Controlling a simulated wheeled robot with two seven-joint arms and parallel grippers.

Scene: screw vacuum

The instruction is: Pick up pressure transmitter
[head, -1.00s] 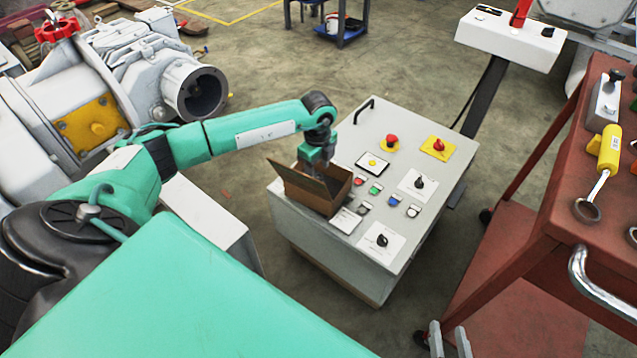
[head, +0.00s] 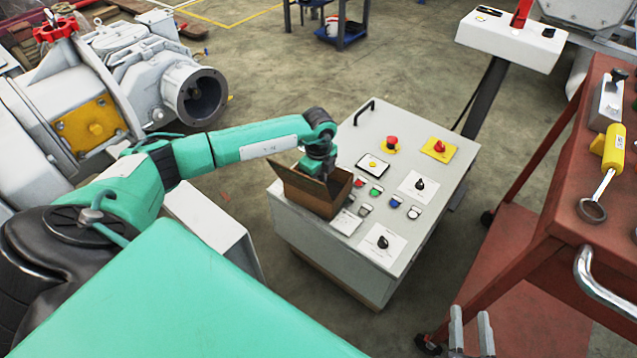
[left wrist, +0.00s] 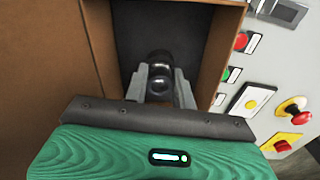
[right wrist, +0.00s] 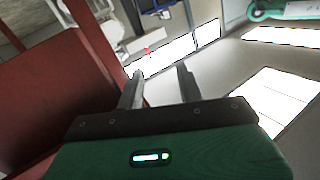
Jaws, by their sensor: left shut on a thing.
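An open brown cardboard box (head: 318,194) sits on the left part of the control console's top. My left gripper reaches down into it from above, and its fingers are hidden by the box in the head view. In the left wrist view the left gripper's fingers (left wrist: 160,84) are shut on a dark, shiny, rounded metal part, seemingly the pressure transmitter (left wrist: 159,63). Its lower part is hidden. My right gripper (head: 471,330) is open and empty at the bottom of the head view, and its parted fingers also show in the right wrist view (right wrist: 160,82).
The control console (head: 375,130) carries buttons, knobs and a black handle. A red cart (head: 570,215) with a yellow-handled tool (head: 612,150) stands at the right. Large grey machinery (head: 120,75) is at the left. Box flaps stand up around my left gripper.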

